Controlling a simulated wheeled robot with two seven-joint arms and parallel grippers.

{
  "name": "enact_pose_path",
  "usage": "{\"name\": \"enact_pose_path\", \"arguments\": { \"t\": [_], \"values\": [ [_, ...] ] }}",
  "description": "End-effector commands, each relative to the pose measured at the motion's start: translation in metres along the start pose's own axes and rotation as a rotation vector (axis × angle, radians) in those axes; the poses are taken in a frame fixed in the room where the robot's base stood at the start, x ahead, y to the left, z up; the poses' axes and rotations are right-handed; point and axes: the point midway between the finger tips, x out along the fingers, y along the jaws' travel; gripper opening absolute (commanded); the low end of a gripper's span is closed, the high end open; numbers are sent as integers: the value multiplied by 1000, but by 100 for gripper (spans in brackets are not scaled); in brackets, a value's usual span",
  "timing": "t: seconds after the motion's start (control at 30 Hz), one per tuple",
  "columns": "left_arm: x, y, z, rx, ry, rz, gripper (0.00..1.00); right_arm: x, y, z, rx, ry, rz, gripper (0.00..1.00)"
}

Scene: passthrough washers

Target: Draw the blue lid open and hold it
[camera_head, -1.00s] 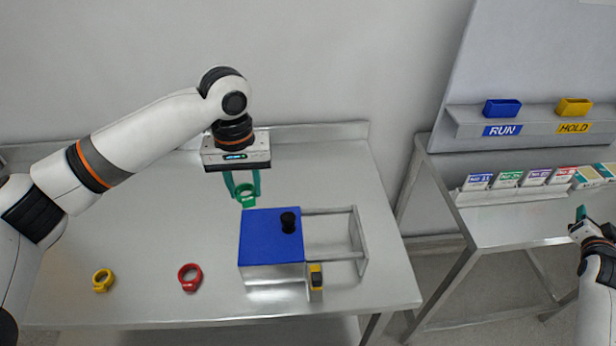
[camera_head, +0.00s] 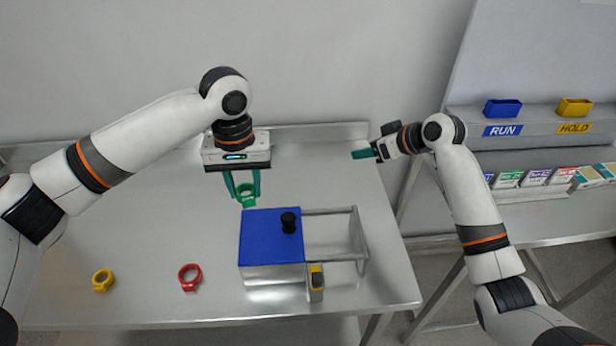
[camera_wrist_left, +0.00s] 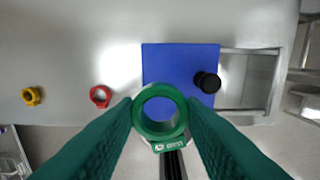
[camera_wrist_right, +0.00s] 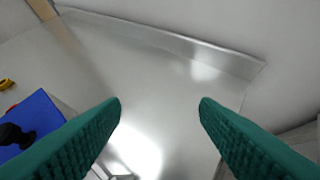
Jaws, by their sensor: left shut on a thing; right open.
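The blue lid (camera_head: 268,236) lies flat on top of a metal box, with a black knob (camera_head: 289,222) near its right edge. It appears shut over the box. My left gripper (camera_head: 246,190) is shut on a green ring (camera_head: 248,193), held above the table behind the lid; the ring also shows between the fingers in the left wrist view (camera_wrist_left: 160,112). My right gripper (camera_head: 361,153) is open and empty, above the back right of the table. In the right wrist view the blue lid (camera_wrist_right: 38,118) and knob (camera_wrist_right: 14,134) are at the left edge.
A metal rail frame (camera_head: 362,240) extends right from the box. A yellow and black piece (camera_head: 316,278) sits at the box's front right. A yellow ring (camera_head: 103,280) and red ring (camera_head: 190,277) lie at left. A second table with RUN and HOLD bins (camera_head: 503,108) stands right.

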Motion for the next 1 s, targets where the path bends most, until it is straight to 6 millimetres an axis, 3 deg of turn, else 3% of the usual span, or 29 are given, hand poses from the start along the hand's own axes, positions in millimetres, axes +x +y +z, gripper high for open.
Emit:
{"name": "enact_pose_path", "arguments": {
  "t": [0.03, 0.2, 0.33, 0.5, 0.67, 1.0],
  "values": [
    [0, 0, 0, 0, 0, 0, 15, 5, 29, 13, -104, 42, 70, 56],
    [0, 0, 0, 0, 0, 0, 15, 8, 121, 27, -492, 219, 314, 56],
    [0, 0, 0, 0, 0, 0, 15, 0, 169, 22, -751, 347, 468, 56],
    [0, 0, 0, 0, 0, 0, 15, -11, 195, 14, -935, 446, 580, 56],
    [0, 0, 0, 0, 0, 0, 15, -8, 202, 6, -977, 473, 609, 56],
    [0, 0, 0, 0, 0, 0, 15, 36, 218, -31, -973, 472, 610, 56]
  ]
}}
